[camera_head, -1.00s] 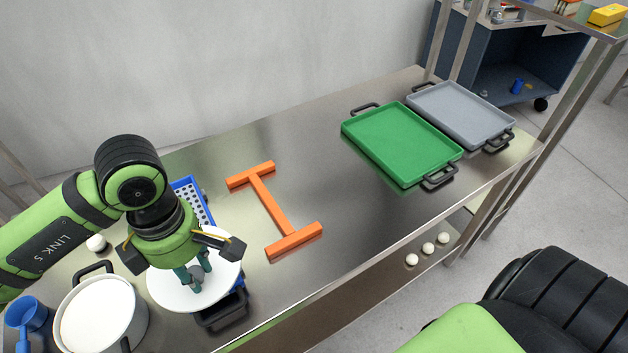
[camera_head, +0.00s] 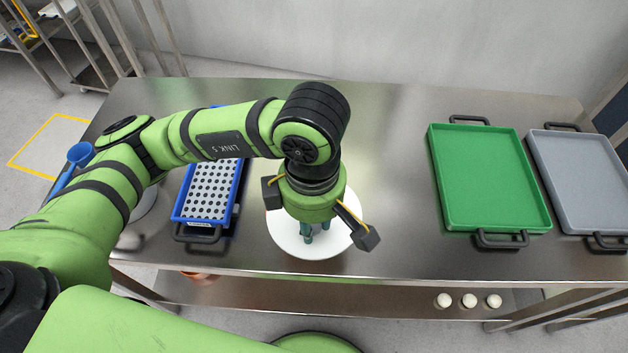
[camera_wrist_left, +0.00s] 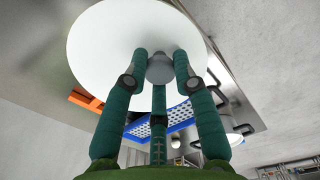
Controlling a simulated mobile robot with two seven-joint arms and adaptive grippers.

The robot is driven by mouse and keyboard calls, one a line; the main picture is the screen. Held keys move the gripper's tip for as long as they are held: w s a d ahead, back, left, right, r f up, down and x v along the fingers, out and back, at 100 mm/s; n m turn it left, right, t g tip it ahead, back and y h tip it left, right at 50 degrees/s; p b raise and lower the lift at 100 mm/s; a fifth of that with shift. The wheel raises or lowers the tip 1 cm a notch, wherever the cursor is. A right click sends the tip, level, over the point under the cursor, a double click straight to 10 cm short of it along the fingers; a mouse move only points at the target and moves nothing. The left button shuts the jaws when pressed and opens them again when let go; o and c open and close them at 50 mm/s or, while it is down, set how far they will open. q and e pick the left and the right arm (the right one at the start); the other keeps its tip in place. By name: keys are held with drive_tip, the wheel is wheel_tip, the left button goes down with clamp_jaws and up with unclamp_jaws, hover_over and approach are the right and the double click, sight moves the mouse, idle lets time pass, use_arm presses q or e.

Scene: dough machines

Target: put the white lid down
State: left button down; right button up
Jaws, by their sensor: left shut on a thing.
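The white lid (camera_head: 284,238) is a round disc with a grey knob (camera_wrist_left: 160,69). My left gripper (camera_head: 312,232) is shut on that knob, its teal fingers around it in the left wrist view. In the head view, the lid is over the table right of the blue perforated tray. Part of an orange frame (camera_wrist_left: 87,98) shows beside the lid in the left wrist view; in the head view, the lid and arm hide it. I cannot tell whether the lid touches the frame. My right gripper is not in view.
The blue tray (camera_head: 180,217) stands left of the lid. A pot (camera_head: 146,203) and blue scoop (camera_head: 80,154) are farther left, the pot mostly behind my arm. Green (camera_head: 490,180) and grey (camera_head: 582,180) trays lie right. The metal table (camera_head: 395,190) is clear between lid and green tray.

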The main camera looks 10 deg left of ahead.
use_arm(q)
drive_tip(key=w+a+f, duration=0.2)
drive_tip(key=w, duration=0.1)
drive_tip(key=w+a+f, duration=0.1)
drive_tip(key=w+a, duration=0.1)
drive_tip(key=shift+f, duration=0.35)
drive_tip(key=w+f, duration=0.1)
drive_tip(key=w+a+f+p, duration=0.1)
drive_tip(key=w, duration=0.1)
drive_tip(key=shift+a, duration=0.2)
drive_tip(key=shift+w+f, duration=0.15)
wheel_tip(320, 180, down, 3)
drive_tip(key=shift+f+p, duration=0.1)
drive_tip(key=shift+p, duration=0.9)
drive_tip(key=shift+f, duration=0.3)
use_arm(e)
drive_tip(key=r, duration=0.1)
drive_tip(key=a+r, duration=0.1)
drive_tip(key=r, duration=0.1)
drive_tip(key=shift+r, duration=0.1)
use_arm(q)
drive_tip(key=shift+f, duration=0.1)
